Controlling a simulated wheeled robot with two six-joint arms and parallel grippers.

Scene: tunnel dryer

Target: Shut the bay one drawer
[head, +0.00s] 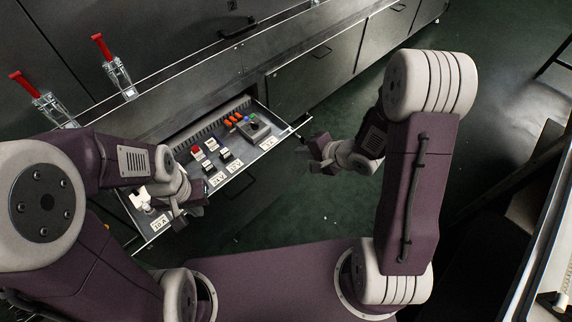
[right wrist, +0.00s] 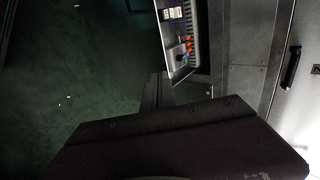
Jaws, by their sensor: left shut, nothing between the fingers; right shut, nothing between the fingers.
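The bay one drawer (head: 228,176) stands pulled out from the dark cabinet in the head view, with labels and small parts inside. Its corner end also shows in the right wrist view (right wrist: 183,73). My left gripper (head: 190,208) is shut and empty over the drawer's front left part; I cannot tell whether it touches the drawer.
Two red-handled clamps (head: 113,65) stand on the cabinet ledge at the left. Closed cabinet fronts (head: 318,80) with dark handles run to the upper right. Green floor (head: 290,205) is clear in front of the drawer. A table edge (head: 545,240) stands at the far right.

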